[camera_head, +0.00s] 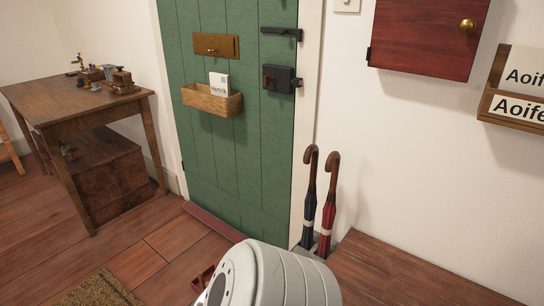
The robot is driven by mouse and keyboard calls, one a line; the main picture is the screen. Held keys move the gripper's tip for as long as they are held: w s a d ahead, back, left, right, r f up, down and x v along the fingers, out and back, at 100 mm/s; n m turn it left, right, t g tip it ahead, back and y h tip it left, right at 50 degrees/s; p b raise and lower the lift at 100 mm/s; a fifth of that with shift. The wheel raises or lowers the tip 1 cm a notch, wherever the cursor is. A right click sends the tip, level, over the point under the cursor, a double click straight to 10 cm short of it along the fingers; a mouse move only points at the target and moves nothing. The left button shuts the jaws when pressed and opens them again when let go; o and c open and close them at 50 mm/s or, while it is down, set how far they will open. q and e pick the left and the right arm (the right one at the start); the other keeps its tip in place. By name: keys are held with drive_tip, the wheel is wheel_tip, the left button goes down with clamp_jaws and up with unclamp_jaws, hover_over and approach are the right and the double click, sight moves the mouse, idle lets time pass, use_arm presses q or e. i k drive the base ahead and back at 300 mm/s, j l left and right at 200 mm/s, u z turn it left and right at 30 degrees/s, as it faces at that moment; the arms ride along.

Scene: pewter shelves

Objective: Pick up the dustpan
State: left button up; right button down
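I cannot make out a dustpan for certain. A small dark red object (204,277) lies on the floor, mostly hidden behind a large white rounded part that seems to be mine. I cannot tell what this red object is. Neither of my grippers shows in the head view.
A wooden table (75,97) with small items is at left. Two umbrellas (327,205) stand right of the door, beside a low wooden surface (390,275). A brown mat (100,290) lies on the floor.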

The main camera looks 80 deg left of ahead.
sight(201, 283)
drive_tip(key=u, duration=3.3)
